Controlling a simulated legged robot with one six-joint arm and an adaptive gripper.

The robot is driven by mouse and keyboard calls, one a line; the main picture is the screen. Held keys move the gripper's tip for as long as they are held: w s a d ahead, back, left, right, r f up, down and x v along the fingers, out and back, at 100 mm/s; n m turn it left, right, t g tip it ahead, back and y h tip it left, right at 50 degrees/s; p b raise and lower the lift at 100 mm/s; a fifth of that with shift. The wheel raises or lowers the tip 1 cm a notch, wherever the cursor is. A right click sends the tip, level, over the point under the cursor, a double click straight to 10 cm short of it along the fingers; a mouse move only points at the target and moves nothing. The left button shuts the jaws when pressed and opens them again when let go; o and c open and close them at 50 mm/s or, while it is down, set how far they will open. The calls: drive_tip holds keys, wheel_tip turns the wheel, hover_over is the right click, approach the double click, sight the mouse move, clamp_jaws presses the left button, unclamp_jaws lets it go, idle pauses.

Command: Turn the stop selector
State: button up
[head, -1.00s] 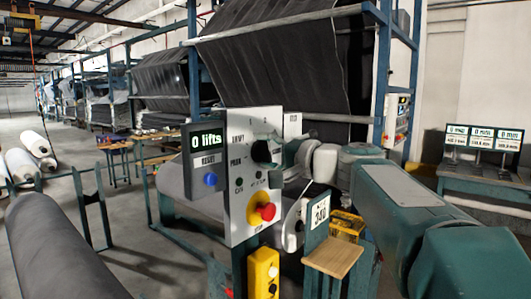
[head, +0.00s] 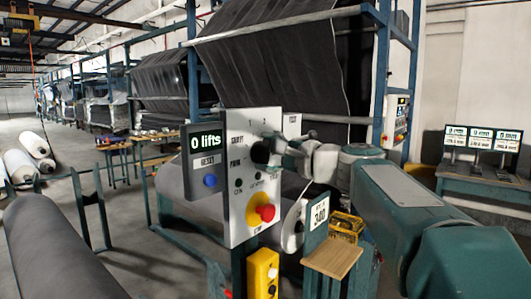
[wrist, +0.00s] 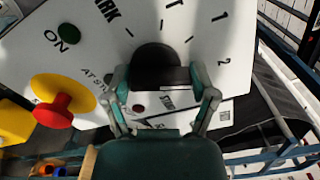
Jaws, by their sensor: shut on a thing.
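The stop selector is a black round knob (head: 261,152) on the white face of the control panel (head: 238,215). In the wrist view the knob (wrist: 157,62) stands between my two fingers, with tick marks and printed numbers around it. My gripper (wrist: 157,84) is shut on the knob, one finger on each side. In the head view my gripper (head: 277,150) reaches the knob from the right and partly covers it. Which mark the knob points to is unclear.
A red button on a yellow disc (head: 264,213) is below the knob, close to my gripper's left in the wrist view (wrist: 60,108). A blue button (head: 210,181) sits under the display reading "0 lifts" (head: 205,142). A wooden stool-like top (head: 332,258) stands below right.

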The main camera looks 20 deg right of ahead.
drive_tip(key=shift+w+f, duration=0.1)
drive_tip(key=shift+f, duration=0.25)
drive_tip(key=o, duration=1)
drive_tip(key=shift+o, duration=0.2)
drive_tip(key=shift+d+r, duration=0.1)
drive_tip(key=shift+r, duration=0.05)
drive_tip(key=v, duration=1.2)
